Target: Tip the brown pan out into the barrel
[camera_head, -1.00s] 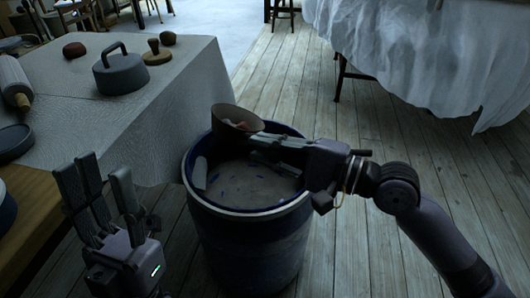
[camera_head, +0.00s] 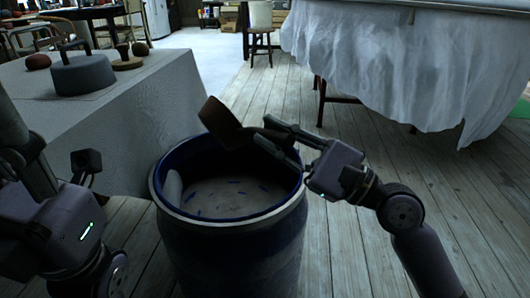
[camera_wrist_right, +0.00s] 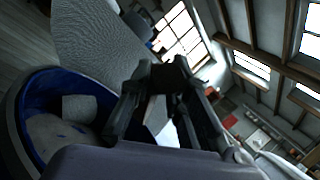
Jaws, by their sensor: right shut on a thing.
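The brown pan (camera_head: 219,121) is tilted steeply above the far rim of the blue barrel (camera_head: 232,250). Its inside is turned from view, so I cannot tell what it holds. My right gripper (camera_head: 262,137) is shut on the pan's near side. In the right wrist view the pan is a dark shape (camera_wrist_right: 170,75) between the fingertips. The barrel stands upright, with pale grey matter and blue flecks inside, and also shows in the right wrist view (camera_wrist_right: 30,110). My left gripper (camera_head: 55,165) is at the left, empty, its fingers apart.
A pale roll (camera_head: 173,188) leans inside the barrel. A white-draped table (camera_head: 390,75) stands at the back right. The plank floor between is clear.

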